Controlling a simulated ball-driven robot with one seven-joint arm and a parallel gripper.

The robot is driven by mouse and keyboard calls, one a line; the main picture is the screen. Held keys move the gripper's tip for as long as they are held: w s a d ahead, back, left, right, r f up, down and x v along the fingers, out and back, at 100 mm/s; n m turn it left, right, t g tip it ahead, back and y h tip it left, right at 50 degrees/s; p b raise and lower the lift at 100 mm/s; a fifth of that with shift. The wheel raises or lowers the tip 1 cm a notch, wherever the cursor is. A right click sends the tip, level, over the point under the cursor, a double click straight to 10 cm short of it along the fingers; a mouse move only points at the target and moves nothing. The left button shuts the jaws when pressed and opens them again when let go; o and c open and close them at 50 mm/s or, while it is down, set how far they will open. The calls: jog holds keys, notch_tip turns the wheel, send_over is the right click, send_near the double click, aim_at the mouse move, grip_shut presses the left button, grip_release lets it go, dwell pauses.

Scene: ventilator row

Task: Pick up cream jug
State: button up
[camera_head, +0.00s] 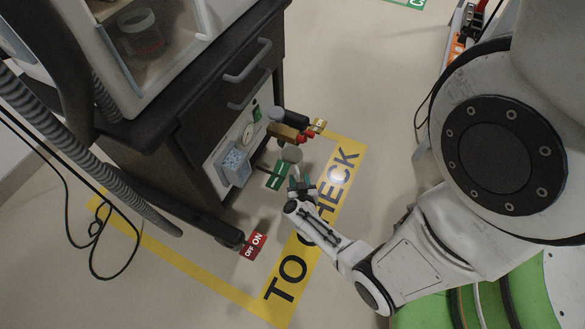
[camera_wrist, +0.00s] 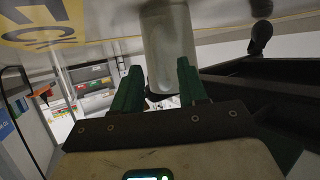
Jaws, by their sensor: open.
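My gripper (camera_head: 299,185) is low beside the dark ventilator cart, near the yellow floor marking. In the wrist view its two green fingers (camera_wrist: 160,88) stand apart. A pale, rounded cylinder (camera_wrist: 170,45), which looks like the cream jug, is at the fingertips, in line with the gap between them. I cannot tell how far it reaches between the fingers. In the head view a pale round top (camera_head: 291,154), probably the same jug, shows just beyond my fingers. Its lower part is hidden, and no handle or spout can be made out.
The dark cart (camera_head: 200,115) stands close on the left, with a gauge panel and brass and red fittings (camera_head: 288,133) projecting near the jug. A green tag (camera_head: 279,175) and red OFF/ON tag (camera_head: 253,245) are nearby. A grey hose and black cables lie left.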

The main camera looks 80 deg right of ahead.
jog(key=shift+c, duration=0.2)
grip_shut()
jog(key=shift+r, duration=0.3)
dwell(0.4)
